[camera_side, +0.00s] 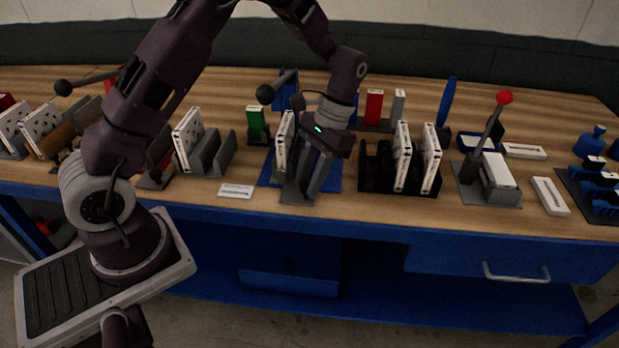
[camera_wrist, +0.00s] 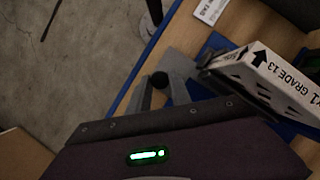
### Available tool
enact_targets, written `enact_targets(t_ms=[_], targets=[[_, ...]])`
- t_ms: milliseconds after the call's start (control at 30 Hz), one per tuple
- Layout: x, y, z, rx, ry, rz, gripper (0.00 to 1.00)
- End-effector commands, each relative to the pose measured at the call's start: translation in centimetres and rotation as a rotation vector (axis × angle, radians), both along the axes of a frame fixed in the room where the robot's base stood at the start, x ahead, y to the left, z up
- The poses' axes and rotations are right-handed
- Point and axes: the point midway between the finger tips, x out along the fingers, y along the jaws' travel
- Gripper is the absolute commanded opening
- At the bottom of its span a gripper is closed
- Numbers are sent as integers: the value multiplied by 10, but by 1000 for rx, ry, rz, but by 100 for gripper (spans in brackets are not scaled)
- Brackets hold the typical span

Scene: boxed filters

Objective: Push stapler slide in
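My gripper (camera_side: 304,190) points down over a grey fixture on a blue mat (camera_side: 335,182), near the bench's front edge. Two grey fingers appear apart in the side view. In the wrist view, grey prongs with a gap between them (camera_wrist: 160,95) stand beside a dark round knob (camera_wrist: 158,79). I cannot tell whether they touch it.
A black rack (camera_side: 375,178) with white boxes stands right of my gripper. A lever press with a red knob (camera_side: 504,97) is farther right. A white labelled strip (camera_side: 236,191) lies to the left. The bench's front edge is close.

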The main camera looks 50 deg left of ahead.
Motion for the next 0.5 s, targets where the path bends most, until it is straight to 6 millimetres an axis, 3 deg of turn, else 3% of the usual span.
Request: enact_targets(t_ms=[33,100,500], targets=[[0,0,0,0,0,0,13],[0,0,0,0,0,0,0],[0,0,1,0,0,1,0]])
